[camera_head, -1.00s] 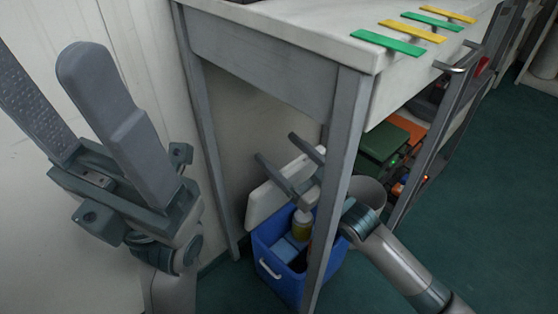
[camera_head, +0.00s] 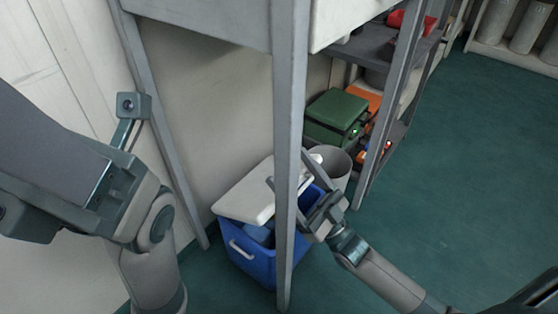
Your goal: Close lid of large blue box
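The large blue box (camera_head: 250,258) stands on the floor behind the grey table leg, which hides part of it. Its white lid (camera_head: 245,196) is tilted low over the opening and not flat on the rim; a gap shows blue contents (camera_head: 258,234). My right gripper (camera_head: 289,167) is at the box's right side, behind and beside the leg, its two fingers apart, with one finger by the lid's right edge. Whether it touches the lid is hidden by the leg. My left gripper (camera_head: 50,150) is large at the left, away from the box; its fingertips are out of frame.
The grey table leg (camera_head: 291,120) stands in front of the box. A grey bin (camera_head: 331,165) is just behind it at the right. A green case (camera_head: 338,112) lies on the lower shelf. The green floor (camera_head: 460,190) at right is clear.

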